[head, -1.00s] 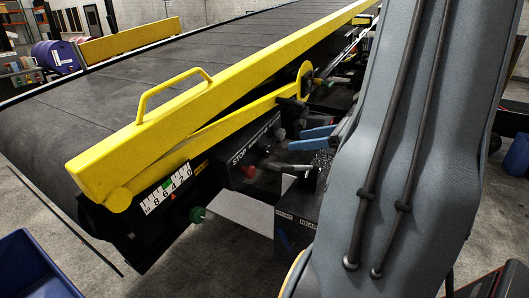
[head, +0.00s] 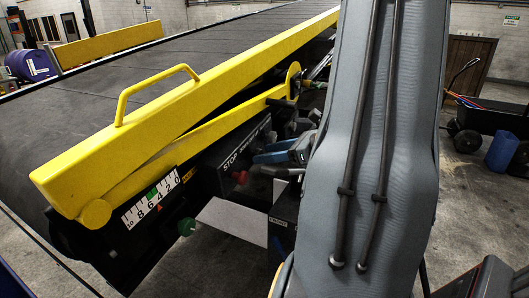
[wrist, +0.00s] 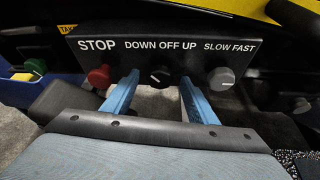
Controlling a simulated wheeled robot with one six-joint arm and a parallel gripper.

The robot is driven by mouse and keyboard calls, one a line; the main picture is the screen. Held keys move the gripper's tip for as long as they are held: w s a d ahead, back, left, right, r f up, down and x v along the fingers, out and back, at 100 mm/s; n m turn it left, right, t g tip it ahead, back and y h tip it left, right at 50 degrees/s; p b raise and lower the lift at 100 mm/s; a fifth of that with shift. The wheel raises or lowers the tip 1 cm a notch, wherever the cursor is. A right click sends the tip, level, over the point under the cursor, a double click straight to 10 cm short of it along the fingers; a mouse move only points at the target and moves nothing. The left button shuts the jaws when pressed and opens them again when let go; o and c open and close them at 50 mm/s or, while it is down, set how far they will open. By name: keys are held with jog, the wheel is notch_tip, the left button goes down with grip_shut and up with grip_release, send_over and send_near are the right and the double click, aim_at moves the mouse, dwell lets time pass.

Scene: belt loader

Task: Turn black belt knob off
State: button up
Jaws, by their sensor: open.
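The black belt knob (wrist: 160,74) sits in the middle of the control panel (wrist: 130,49), under the words DOWN OFF UP. Its pale mark appears tilted to the lower left, but the exact setting is too small to be sure of. My gripper (wrist: 158,88) is open, with one blue finger on each side of the black knob and apart from it. In the head view my gripper (head: 268,152) shows at the panel's right end, partly hidden by my arm. The black knob cannot be made out in the head view.
A red STOP button (wrist: 99,76) is close beside the left finger. A grey SLOW FAST knob (wrist: 221,79) is right of the right finger. In the head view a yellow rail (head: 180,100) runs above the panel, and a green knob (head: 186,227) sits below.

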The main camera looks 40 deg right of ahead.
jog(key=shift+x, duration=0.95)
jog(key=shift+c, duration=0.5)
